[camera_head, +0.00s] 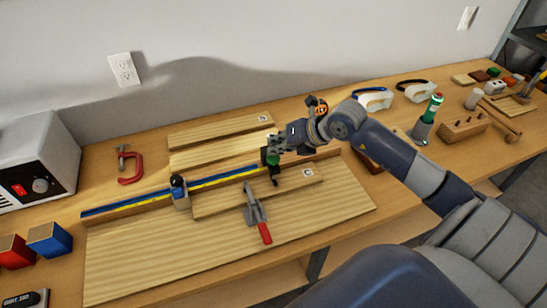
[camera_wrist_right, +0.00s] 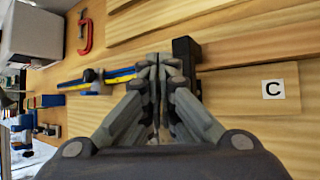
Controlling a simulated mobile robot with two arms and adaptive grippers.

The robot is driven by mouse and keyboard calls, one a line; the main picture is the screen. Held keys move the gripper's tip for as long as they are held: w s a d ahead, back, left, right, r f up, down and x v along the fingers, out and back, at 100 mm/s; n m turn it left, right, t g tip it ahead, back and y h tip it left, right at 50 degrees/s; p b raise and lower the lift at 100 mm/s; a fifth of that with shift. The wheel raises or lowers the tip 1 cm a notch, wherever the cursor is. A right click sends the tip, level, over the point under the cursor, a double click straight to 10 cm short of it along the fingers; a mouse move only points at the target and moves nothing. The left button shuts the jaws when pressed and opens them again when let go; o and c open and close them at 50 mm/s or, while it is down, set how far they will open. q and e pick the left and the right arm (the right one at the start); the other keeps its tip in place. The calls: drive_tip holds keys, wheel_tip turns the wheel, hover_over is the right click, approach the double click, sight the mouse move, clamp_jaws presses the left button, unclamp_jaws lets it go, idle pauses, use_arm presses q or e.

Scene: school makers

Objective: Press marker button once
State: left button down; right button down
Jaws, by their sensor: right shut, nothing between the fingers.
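My right gripper (camera_head: 278,147) is shut and empty, its fingertips pointing down beside the far end of the blue-and-yellow measuring rail. A small black block with a green button (camera_head: 273,160) sits at that end of the rail, directly below the fingertips; I take it as the marker. In the right wrist view the shut fingertips (camera_wrist_right: 158,62) cover the button, and part of the black block (camera_wrist_right: 186,62) shows just behind and right of them. I cannot tell whether the fingertips touch the button. My left gripper is not in view.
A board marked C (camera_head: 308,172) lies against the rail (camera_head: 220,179), with a blue-topped stop (camera_head: 179,188) on the rail's left part. A red-handled toggle clamp (camera_head: 257,216) stands in front. Other boards (camera_head: 220,130) lie behind. A green-capped bottle (camera_head: 430,110) stands to the right.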

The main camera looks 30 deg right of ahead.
drive_tip(key=shift+f+b, duration=0.55)
drive_tip(key=shift+f, duration=0.15)
idle(0.8)
drive_tip(key=shift+r, duration=0.1)
drive_tip(key=shift+r+p, duration=0.8)
drive_tip(key=shift+r, duration=0.25)
wheel_tip(320, 180, up, 6)
drive_tip(key=p, duration=0.4)
idle(0.7)
